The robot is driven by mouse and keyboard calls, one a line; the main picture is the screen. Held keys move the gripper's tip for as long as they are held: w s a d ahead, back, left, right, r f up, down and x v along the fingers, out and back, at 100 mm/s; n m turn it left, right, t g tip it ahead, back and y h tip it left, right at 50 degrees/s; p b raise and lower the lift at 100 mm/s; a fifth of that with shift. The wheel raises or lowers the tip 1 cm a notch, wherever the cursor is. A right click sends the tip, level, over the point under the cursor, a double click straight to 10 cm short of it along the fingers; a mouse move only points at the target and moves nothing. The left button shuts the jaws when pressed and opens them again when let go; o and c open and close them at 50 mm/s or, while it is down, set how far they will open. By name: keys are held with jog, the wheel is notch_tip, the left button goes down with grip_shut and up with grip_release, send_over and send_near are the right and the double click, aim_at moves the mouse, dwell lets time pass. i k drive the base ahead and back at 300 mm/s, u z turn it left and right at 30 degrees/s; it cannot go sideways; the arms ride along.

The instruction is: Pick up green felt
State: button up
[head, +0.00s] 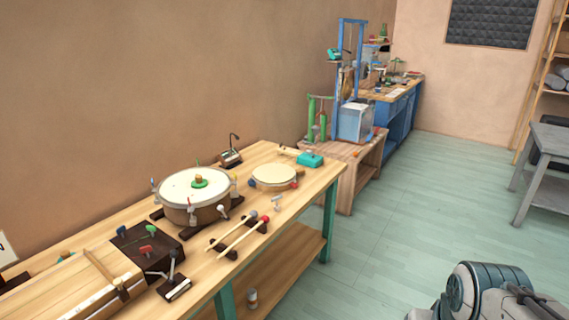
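A small round green pad (200,184), which looks like the green felt, lies near the middle of the white head of the large drum (178,189). A small orange-brown piece (198,178) sits on top of the pad. The drum stands on the long wooden bench (215,275) at left. My gripper is not in view. Only a grey and teal part of my own arm shows at the bottom right, well apart from the bench and the pad.
Beside the large drum are a smaller drum (274,177), two mallets (243,233) on dark rests, a dark box (146,246) with coloured knobs, and a teal block (310,159). Pegs stand around the large drum's rim. The pale green floor (400,205) right of the bench is clear.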

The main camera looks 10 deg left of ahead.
aim_at(199, 183)
jog(key=z, duration=0.35)
jog(key=i, duration=1.4)
jog(key=u, duration=0.7)
jog(key=i, duration=0.8)
jog(key=u, duration=1.35)
jog(key=i, duration=0.8)
jog(key=u, duration=0.1)
